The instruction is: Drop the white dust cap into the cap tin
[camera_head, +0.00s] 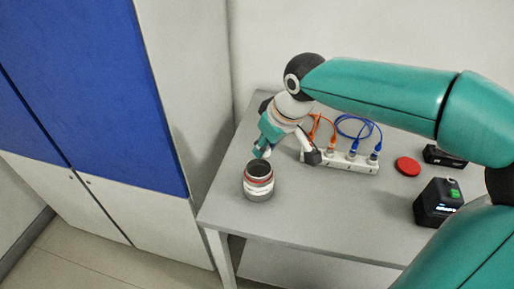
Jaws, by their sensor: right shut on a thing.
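My right gripper (261,152) reaches in from the right and points down over the cap tin. It is shut on a small pale thing at its fingertips, which fits the white dust cap; the fingers hide most of it. The cap tin (258,189) is a round grey and white can with a red band and a dark open top. It stands upright near the table's left front edge. The fingertips are just above its back rim; I cannot tell whether they touch it. My left gripper is not in view.
A white port strip (345,162) with orange cables (314,128) and blue cables (352,119) lies behind and right of the tin. A red disc (407,166) and a black device (437,202) with a green patch are farther right. Blue-doored cabinets (100,90) stand left.

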